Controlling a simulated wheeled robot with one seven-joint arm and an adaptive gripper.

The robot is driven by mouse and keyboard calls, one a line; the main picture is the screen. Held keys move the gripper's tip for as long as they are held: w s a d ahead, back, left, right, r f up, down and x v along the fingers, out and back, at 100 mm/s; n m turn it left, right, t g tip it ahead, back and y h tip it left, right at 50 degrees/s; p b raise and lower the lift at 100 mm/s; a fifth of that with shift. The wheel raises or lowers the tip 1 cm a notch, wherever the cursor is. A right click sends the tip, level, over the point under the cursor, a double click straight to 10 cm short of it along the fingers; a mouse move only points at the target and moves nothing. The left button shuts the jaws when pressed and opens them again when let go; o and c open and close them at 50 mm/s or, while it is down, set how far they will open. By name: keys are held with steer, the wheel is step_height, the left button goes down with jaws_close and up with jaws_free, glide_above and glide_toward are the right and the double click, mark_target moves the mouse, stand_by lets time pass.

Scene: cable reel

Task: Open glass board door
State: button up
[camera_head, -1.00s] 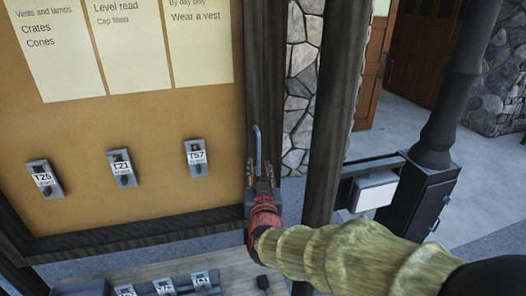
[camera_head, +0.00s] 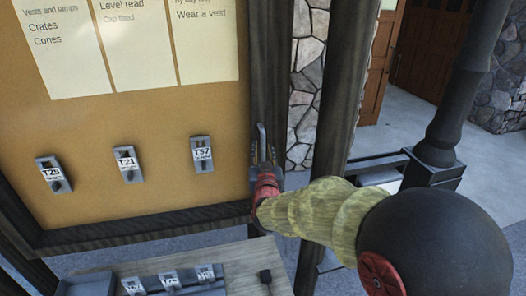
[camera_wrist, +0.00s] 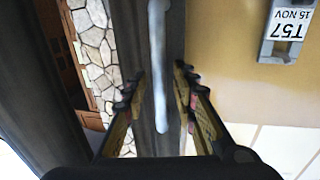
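The notice board door has a dark wooden frame (camera_head: 266,75) around a tan panel (camera_head: 120,120). No glass can be made out with certainty. A grey vertical bar handle (camera_head: 262,138) is on the frame's right upright. It also shows in the wrist view (camera_wrist: 158,60). My gripper (camera_head: 263,158) is at the handle's lower part. In the wrist view my gripper (camera_wrist: 156,88) has its two fingers apart, one on each side of the handle, with visible gaps. In the head view the fingers partly hide the handle's lower end.
Tags T25 (camera_head: 53,174), T21 (camera_head: 130,164) and T57 (camera_head: 202,154) are on the panel below paper notices (camera_head: 205,40). A ledge with more tags (camera_head: 170,281) is below. A dark post (camera_head: 345,90) stands close right of the frame. Stone wall shows behind.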

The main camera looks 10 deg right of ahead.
steer(key=shift+c, duration=1.1)
jaws_close()
